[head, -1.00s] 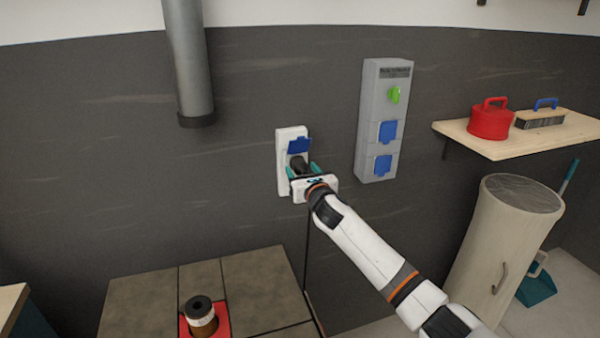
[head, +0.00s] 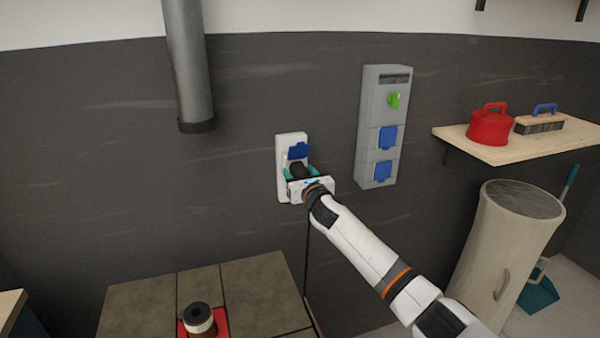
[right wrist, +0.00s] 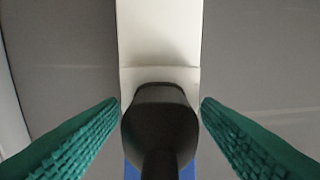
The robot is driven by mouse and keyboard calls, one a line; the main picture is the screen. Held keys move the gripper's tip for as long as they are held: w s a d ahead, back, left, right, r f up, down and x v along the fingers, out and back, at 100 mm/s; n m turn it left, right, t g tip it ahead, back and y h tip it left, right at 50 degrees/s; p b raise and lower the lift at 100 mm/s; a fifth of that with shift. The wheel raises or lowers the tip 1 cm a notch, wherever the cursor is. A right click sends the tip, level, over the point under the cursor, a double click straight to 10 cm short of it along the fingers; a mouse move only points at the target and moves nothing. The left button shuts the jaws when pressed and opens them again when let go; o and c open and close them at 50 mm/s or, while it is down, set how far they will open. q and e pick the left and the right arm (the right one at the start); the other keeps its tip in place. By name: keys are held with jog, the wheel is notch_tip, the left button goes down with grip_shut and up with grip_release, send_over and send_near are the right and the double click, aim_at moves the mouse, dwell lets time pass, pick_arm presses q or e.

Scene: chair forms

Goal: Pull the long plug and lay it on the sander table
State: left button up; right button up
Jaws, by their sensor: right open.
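In the wrist view a gap shows on both sides. A thin dark cable (head: 307,250) hangs below the gripper. A brown-grey slab-topped table (head: 250,290), perhaps the sander table, stands below the socket. My left gripper is not in view.
A grey box (head: 372,120) with blue covers is right of the socket. A grey pipe (head: 187,60) hangs above left. The table's far part is bare.

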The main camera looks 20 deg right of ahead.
dwell(0.8)
jog(key=shift+c, duration=0.6)
grip_shut()
jog(key=shift+s+f+p, duration=0.1)
jog(key=shift+s+p, duration=0.2)
jog(key=shift+p, duration=0.4)
jog(key=shift+s+p, duration=0.5)
jog(key=shift+s, duration=0.4)
jog(key=shift+s+d+p, duration=0.1)
jog(key=shift+s+p, duration=1.1)
jog(key=shift+s, duration=0.65)
